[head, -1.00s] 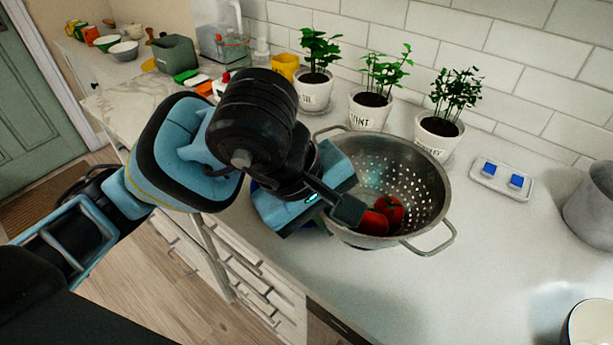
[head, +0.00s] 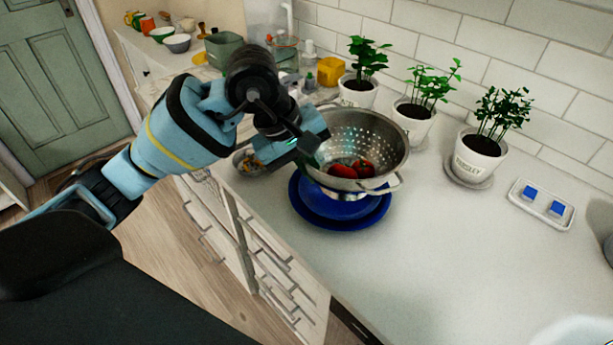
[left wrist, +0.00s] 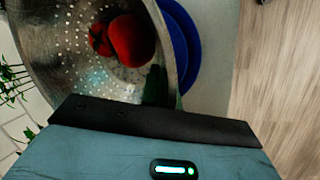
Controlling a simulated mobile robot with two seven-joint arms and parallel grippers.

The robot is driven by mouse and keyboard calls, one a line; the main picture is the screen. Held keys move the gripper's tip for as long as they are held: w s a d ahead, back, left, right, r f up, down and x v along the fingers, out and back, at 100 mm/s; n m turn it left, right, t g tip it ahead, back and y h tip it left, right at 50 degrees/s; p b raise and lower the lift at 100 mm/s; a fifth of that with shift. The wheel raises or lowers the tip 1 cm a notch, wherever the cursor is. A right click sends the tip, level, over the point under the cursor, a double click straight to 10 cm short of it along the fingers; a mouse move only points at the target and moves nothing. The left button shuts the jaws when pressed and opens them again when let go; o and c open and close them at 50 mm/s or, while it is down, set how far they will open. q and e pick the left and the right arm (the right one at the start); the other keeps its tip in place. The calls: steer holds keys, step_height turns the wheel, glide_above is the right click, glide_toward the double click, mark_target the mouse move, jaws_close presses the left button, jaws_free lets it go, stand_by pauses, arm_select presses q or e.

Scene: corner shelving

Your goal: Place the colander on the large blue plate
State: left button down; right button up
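The metal colander (head: 385,146) with red tomatoes (head: 352,170) inside is upright over the blue plate (head: 340,221). Its foot appears at or just above the plate; I cannot tell whether it touches. The plate shows two blue rims, possibly stacked plates, partly hidden by the colander. My left gripper (head: 313,146) is shut on the colander's left rim. In the left wrist view, a dark finger (left wrist: 156,86) lies against the inside of the colander wall (left wrist: 70,75), with the blue plate (left wrist: 188,50) beyond the rim. My right gripper is not in view.
Potted plants (head: 478,156) line the back wall. A white dish with blue pieces (head: 541,203) lies at right. A small bowl (head: 246,163) sits just left of the plate. The counter's front edge runs close to the plate.

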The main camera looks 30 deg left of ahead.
arm_select(q)
steer(key=shift+w+a, duration=0.15)
steer(key=shift+a, duration=0.1)
steer(key=shift+w+a+f, duration=0.15)
steer(key=shift+a+f, duration=0.2)
steer(key=shift+f, duration=1.4)
steer(key=shift+f, duration=0.15)
steer(key=c, duration=2.1)
jaws_free()
steer(key=o, duration=0.4)
